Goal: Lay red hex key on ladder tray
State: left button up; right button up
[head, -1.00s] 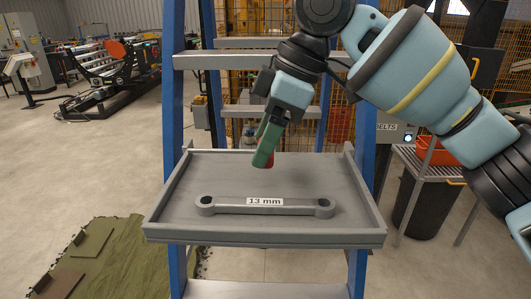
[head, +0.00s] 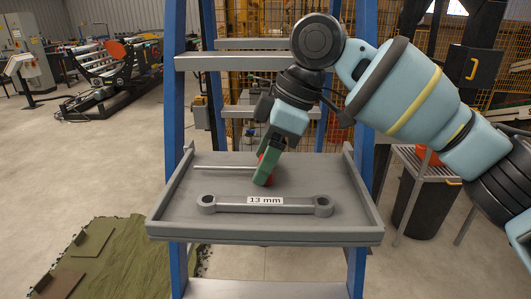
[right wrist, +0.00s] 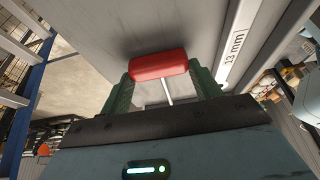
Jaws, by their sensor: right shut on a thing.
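The red hex key has a red handle and a thin metal shaft (head: 220,168). My right gripper (head: 266,172) is shut on the handle, its green fingers pointing down over the ladder tray (head: 335,180). The shaft points left, roughly level, low over the back half of the grey tray. I cannot tell whether the key touches the tray floor. In the right wrist view the red handle (right wrist: 158,67) sits between the green fingers of the gripper (right wrist: 162,78), with a short piece of shaft showing. My left gripper is not in view.
A grey 13 mm wrench (head: 280,209) lies across the front of the tray, just in front of the gripper. The tray has raised rims and sits between blue ladder rails (head: 177,100). Bare tray floor shows on the right.

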jog(key=o, duration=1)
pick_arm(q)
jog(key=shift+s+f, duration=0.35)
pick_arm(e)
jog(key=v, duration=1.2)
jog(key=shift+r, duration=0.2)
